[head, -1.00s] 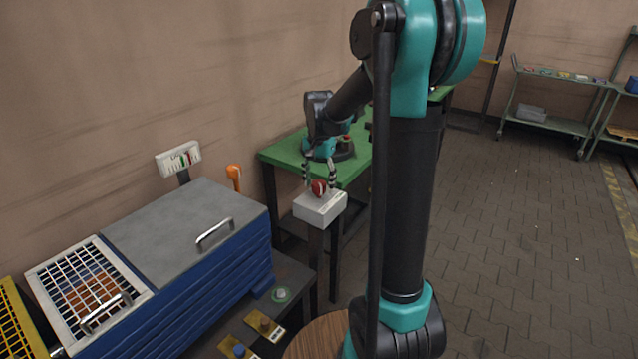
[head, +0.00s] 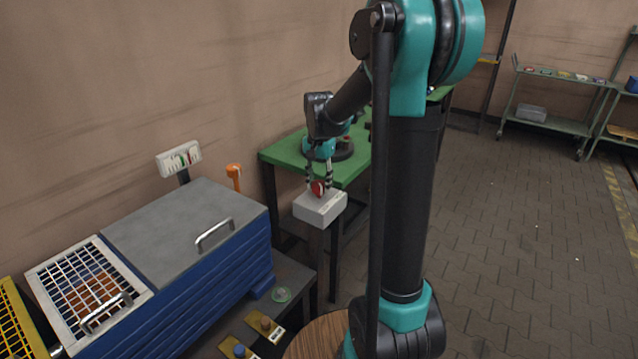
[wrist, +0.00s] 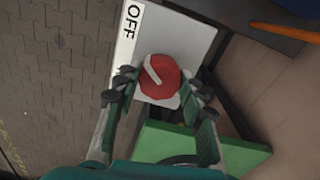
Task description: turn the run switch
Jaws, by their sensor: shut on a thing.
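The run switch is a red round knob (wrist: 160,77) with a white pointer bar, on top of a light grey box (head: 321,207) on a post. In the wrist view the box's white label strip reads OFF, and the pointer bar slants toward the upper left, on the label's side. My gripper (wrist: 159,88) has a finger on each side of the red knob and is shut on it. In the head view my gripper (head: 318,186) points down onto the box, and its fingers partly cover the knob (head: 317,188).
A green table (head: 283,156) stands just behind the switch box. A blue cabinet with a grey lid (head: 180,225) and a white grid cover (head: 88,290) is at the left. An orange-topped post (head: 234,172) stands by the wall. The paved floor at right is open.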

